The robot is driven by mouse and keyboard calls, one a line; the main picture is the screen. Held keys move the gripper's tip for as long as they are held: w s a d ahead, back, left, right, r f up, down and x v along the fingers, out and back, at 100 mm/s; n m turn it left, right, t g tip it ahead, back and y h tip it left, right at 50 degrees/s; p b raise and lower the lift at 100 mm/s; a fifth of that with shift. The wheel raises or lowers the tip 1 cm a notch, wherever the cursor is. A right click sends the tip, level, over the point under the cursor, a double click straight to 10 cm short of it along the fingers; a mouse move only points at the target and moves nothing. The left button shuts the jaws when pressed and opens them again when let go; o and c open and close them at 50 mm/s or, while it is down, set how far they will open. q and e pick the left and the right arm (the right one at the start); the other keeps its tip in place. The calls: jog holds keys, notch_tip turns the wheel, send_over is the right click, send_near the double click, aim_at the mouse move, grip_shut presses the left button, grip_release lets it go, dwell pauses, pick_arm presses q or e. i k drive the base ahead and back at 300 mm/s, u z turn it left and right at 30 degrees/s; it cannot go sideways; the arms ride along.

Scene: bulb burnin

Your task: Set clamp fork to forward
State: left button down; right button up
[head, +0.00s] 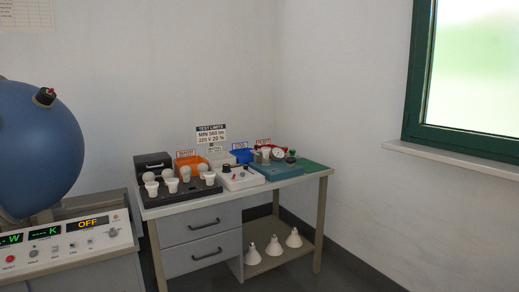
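I cannot make out a clamp fork for certain at this distance. A blue sphere (38,150) stands at the left, with a small black fitting with a red part (44,97) on its upper side. Neither of my grippers is in view.
A black bulb rack (180,195), a white control box (240,179), and orange and blue bins (241,156) crowd the table. A console (70,246) reading OFF stands front left. Lamps (274,246) stand on the lower shelf. The floor at right is clear.

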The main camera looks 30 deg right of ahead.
aim_at(257, 151)
jog(key=z, duration=0.35)
jog(key=i, duration=0.55)
jog(key=z, duration=1.35)
jog(key=i, duration=2.85)
jog(key=u, duration=0.6)
